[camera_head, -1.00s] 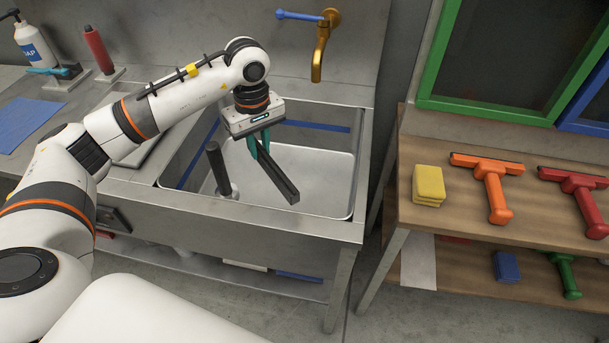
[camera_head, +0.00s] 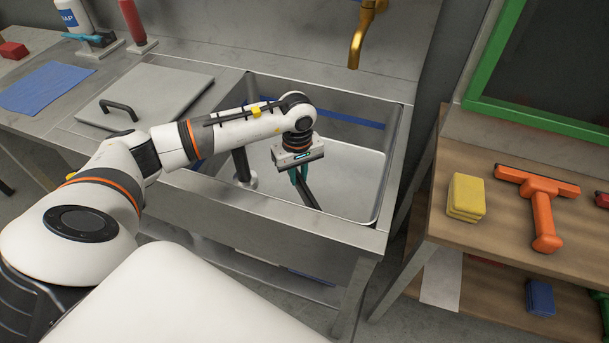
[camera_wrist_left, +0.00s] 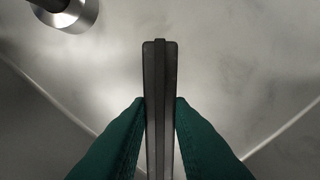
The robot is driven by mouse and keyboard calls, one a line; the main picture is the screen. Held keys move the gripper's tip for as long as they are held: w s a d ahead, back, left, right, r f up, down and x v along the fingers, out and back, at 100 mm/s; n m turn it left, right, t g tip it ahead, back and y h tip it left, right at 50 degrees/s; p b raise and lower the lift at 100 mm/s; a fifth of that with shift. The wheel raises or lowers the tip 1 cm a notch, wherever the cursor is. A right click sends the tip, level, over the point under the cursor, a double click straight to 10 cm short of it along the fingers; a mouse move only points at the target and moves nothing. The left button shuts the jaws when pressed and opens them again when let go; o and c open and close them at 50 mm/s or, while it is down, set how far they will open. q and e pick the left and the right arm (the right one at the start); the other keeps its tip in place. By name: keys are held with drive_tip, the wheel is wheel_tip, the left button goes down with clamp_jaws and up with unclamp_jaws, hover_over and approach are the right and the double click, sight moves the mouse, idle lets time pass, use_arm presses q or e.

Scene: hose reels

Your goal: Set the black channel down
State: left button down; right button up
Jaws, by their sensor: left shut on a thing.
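My left gripper (camera_head: 300,180) reaches down into the sink (camera_head: 365,212) and is shut on the black channel (camera_head: 308,195). The channel is a long dark bar. In the head view its far end points down toward the sink's front wall, and part of it is hidden by the gripper. In the left wrist view, the green fingertips (camera_wrist_left: 160,110) press on both sides of the channel (camera_wrist_left: 159,70), which runs up the middle of the picture. Bare metal shows behind it. I cannot tell whether the channel touches the basin floor. My right gripper is not in view.
A dark upright post (camera_head: 241,166) with a metal base stands in the sink left of my gripper. A brass tap (camera_head: 362,35) hangs over the back. The basin floor (camera_head: 355,175) right of the gripper is clear. A wooden shelf (camera_head: 480,250) stands at right.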

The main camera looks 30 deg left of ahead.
use_arm(q)
drive_tip(key=shift+f, duration=2.95)
drive_tip(key=shift+f, duration=0.15)
drive_tip(key=c, duration=1.3)
unclamp_jaws()
wheel_tip(320, 180, up, 12)
drive_tip(key=shift+r, duration=0.25)
